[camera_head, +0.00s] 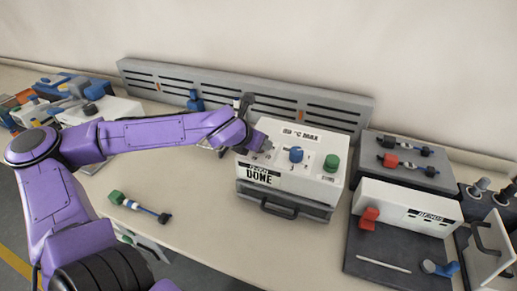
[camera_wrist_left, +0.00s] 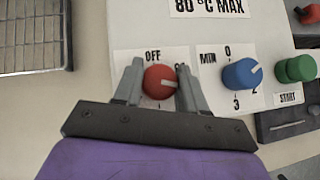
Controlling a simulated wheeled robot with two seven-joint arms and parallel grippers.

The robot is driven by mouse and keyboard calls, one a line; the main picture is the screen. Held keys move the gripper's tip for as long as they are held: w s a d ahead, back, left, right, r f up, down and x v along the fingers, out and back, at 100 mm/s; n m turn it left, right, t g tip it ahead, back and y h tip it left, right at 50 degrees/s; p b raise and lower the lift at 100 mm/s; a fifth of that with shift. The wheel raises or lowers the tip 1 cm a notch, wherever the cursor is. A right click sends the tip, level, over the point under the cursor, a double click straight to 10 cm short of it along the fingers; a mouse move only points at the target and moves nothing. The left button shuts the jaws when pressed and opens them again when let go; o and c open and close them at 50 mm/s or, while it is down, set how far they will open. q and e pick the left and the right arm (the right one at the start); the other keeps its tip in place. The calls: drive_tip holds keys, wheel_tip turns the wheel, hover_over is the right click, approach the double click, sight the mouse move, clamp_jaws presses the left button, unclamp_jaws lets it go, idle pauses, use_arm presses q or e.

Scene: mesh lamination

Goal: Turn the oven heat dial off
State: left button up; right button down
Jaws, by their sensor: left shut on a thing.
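The oven (camera_head: 291,171) is a white box with a dark drawer and handle below, at the middle of the head view. Its red heat dial (camera_wrist_left: 159,79) shows in the left wrist view, under an "OFF" label, with its pale pointer line turned to the right. My left gripper (camera_wrist_left: 159,82) is shut on the red dial, one finger on each side. In the head view my left gripper (camera_head: 262,145) hides the dial at the oven's left. A blue dial (camera_wrist_left: 242,74) marked "MIN" and a green "START" button (camera_wrist_left: 297,69) sit to the right. My right gripper is not seen.
A grey slotted rail (camera_head: 160,80) stands behind the oven. Right of it are a white box with a red knob (camera_head: 368,217) and a dark tray (camera_head: 390,252).

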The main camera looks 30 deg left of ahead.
use_arm(q)
drive_tip(key=n+y+b, duration=0.2)
drive_tip(key=n+b, duration=0.1)
drive_tip(key=shift+w+y, duration=0.1)
drive_tip(key=shift+y, duration=0.3)
drive_tip(key=n+g+y+b, duration=0.1)
drive_tip(key=n+y+b, duration=0.1)
drive_tip(key=n, duration=0.1)
drive_tip(key=shift+d+n, duration=0.1)
drive_tip(key=shift+n, duration=0.2)
drive_tip(key=n+g+y+b, duration=0.2)
drive_tip(key=n, duration=0.1)
drive_tip(key=shift+w+r+n, duration=0.1)
drive_tip(key=shift+n, duration=0.2)
drive_tip(key=n+g+y+b, duration=0.2)
drive_tip(key=n, duration=0.2)
drive_tip(key=shift+g, duration=0.4)
drive_tip(key=n+g+b, duration=0.1)
drive_tip(key=n+g, duration=0.1)
drive_tip(key=n, duration=0.1)
drive_tip(key=shift+g, duration=0.4)
drive_tip(key=shift+n+g+b, duration=0.35)
drive_tip(key=shift+n+g, duration=0.35)
drive_tip(key=shift+n, duration=0.6)
drive_tip(key=shift+n+g, duration=0.6)
drive_tip(key=shift+n, duration=0.1)
